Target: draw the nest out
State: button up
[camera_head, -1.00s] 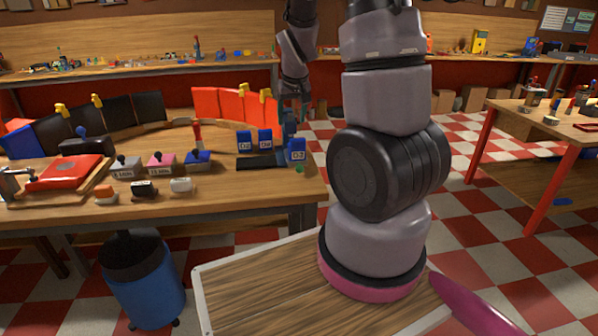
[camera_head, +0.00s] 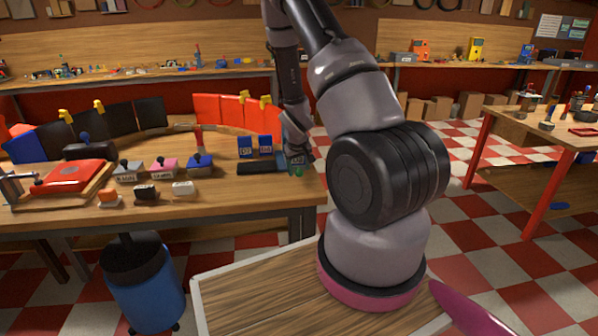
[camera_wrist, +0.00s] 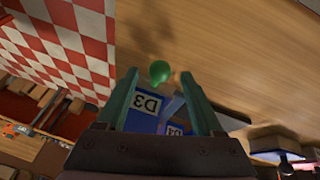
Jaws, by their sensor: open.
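A blue block labelled D3 (camera_wrist: 148,104) stands at the right end of the workbench, with a rounded green knob-like piece (camera_wrist: 160,71) just beyond it. I cannot tell for sure which thing is the nest. My gripper (camera_wrist: 159,80) is open, with its two teal fingers either side of the D3 block and the green piece near the tips. I cannot tell whether the fingers touch them. In the head view the gripper (camera_head: 297,158) mostly hides the D3 block, and the green piece (camera_head: 298,171) shows below it.
Two more blue labelled blocks (camera_head: 255,147) stand left of my gripper, with a black flat piece (camera_head: 258,167) in front. Red panels (camera_head: 235,112) stand behind. The bench's right edge is close.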

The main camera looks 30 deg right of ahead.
jog(key=shift+x, duration=1)
jog(key=shift+c, duration=0.2)
grip_shut()
dwell(0.6)
